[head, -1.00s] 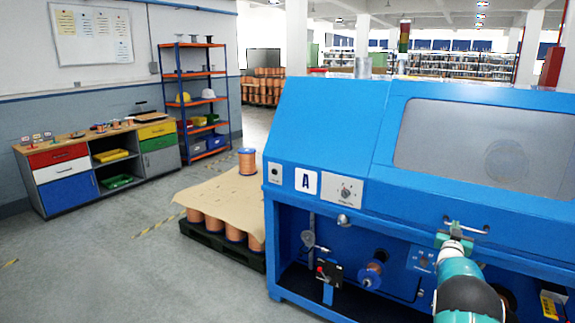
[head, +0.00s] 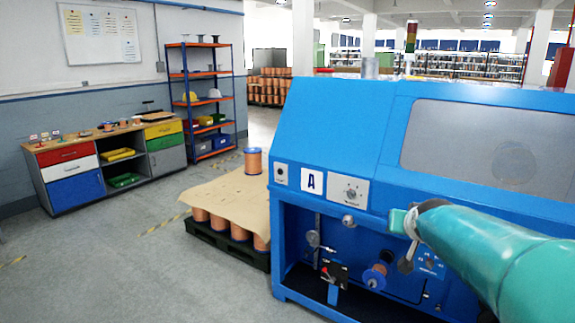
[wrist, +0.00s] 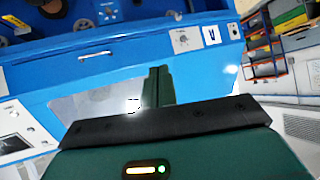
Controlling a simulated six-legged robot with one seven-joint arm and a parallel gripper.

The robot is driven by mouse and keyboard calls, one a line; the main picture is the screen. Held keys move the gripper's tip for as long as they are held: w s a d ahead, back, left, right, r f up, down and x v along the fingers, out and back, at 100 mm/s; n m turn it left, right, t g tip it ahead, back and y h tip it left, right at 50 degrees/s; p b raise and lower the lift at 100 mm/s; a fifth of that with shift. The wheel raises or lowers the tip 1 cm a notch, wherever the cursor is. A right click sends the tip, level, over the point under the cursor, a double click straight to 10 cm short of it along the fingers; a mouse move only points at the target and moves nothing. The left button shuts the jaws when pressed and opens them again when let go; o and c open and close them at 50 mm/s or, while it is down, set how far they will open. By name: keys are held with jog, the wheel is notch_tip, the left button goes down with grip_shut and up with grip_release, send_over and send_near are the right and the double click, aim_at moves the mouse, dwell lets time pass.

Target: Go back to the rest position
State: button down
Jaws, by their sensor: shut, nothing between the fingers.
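My gripper (head: 400,221) is in front of the blue machine (head: 335,125), at the right of the head view. The teal arm reaches in from the lower right, and the gripper end points left, near the machine's front edge. In the wrist view the gripper's fingers (wrist: 158,87) are together with nothing between them. Behind them the wrist view shows the machine's blue front, tilted, with its window (wrist: 95,105) and handle (wrist: 95,56). In the head view the arm hides part of the machine's right front.
A pallet (head: 225,244) of copper spools under a cardboard sheet stands left of the machine, with one spool (head: 252,161) on top. A workbench (head: 45,148) and a shelf rack (head: 200,95) line the left wall. The floor (head: 110,260) at front left is clear.

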jog(key=s+a+f+n+g, duration=0.1)
jog(key=s+a, duration=0.3)
jog(key=s, duration=0.5)
jog(key=s+a+f+n+g+y, duration=0.1)
jog(key=s+a+f+g, duration=0.1)
jog(key=s, duration=0.8)
jog(key=s+a+f+n+g+y, duration=0.1)
jog(key=s+a+f, duration=0.3)
jog(key=s, duration=0.6)
jog(key=shift+a+f+g, duration=0.2)
jog(key=shift+a+g, duration=0.4)
jog(key=shift+a, duration=0.25)
jog(key=shift+s, duration=0.1)
